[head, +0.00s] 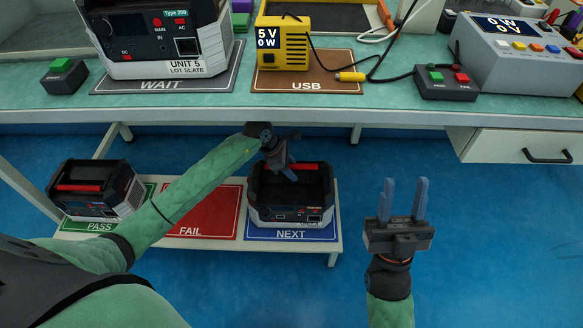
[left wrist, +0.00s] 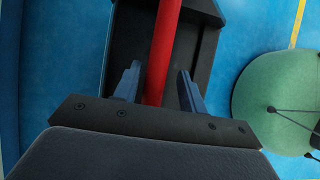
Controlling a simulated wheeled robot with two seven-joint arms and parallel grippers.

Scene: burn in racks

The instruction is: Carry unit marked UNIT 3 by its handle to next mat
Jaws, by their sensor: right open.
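A black and grey unit (head: 322,190) with a red handle (head: 305,167) stands upright on the blue NEXT mat (head: 290,235) of the low shelf. Its number is too small to read. My left gripper (head: 284,160) is over the left part of that unit, pointing down. In the left wrist view its two blue fingers (left wrist: 158,88) are open, one on each side of the red handle (left wrist: 163,45), with gaps showing. I cannot tell how deep the handle lies between them. My right gripper (head: 405,195) is open and empty, right of the shelf.
Another unit (head: 95,190) stands on the green PASS mat (head: 72,225). The red FAIL mat (head: 212,215) is bare. UNIT 5 (head: 165,50) stands on the WAIT mat (head: 110,86) on the bench above. A yellow USB device (head: 284,45) is beside it. Open blue floor lies right.

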